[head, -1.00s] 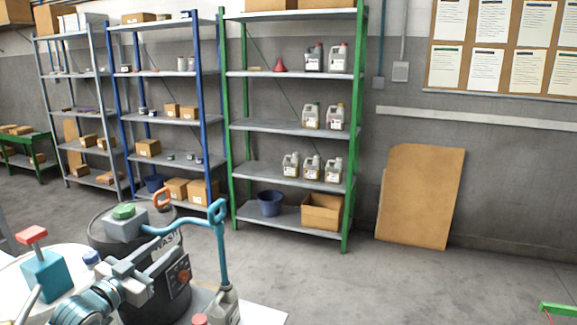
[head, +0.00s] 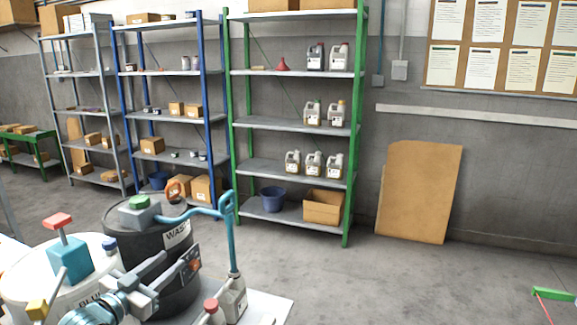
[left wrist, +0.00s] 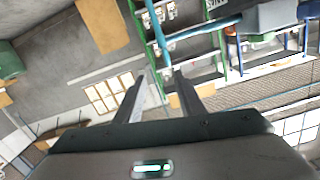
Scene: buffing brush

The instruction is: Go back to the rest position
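My left gripper (head: 165,268) is in front of the dark drum (head: 172,232) in the head view, partly overlapping it. In the left wrist view my left gripper (left wrist: 159,73) shows two dark fingers spread apart with nothing between them. A teal hose or pipe (left wrist: 192,30) crosses the view beyond the fingertips, apparently apart from them. I see no buffing brush in either view. My right gripper is not in view.
A white drum (head: 92,287) with a teal pump (head: 72,258) stands close at lower left. A teal pipe (head: 233,245) and a jug (head: 232,300) stand beside the dark drum. Green shelving (head: 349,150) is behind.

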